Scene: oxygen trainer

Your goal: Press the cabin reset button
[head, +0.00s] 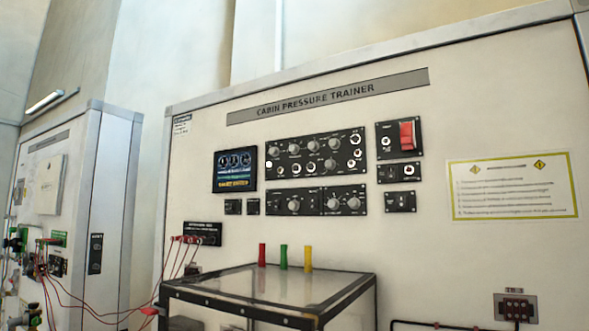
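The white cabin pressure trainer panel (430,250) fills the middle and right of the head view. A large black control block (315,154) carries several knobs and small buttons, with a knob strip (316,202) below it. A lit display (235,169) is to their left. Right of the block is a plate with a red rocker switch (406,136). Below it are two small black plates, one with round controls (399,172) and one with a small switch (400,201). The lettering is too small to tell which control is the reset button. Neither gripper is in view.
A clear-topped box with a dark frame (250,307) stands before the panel's lower left. Red, green and yellow pegs (283,257) stand at its back. Red wires hang from a black socket strip (203,234). Another cabinet (112,170) is at left. A notice (513,186) is at right.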

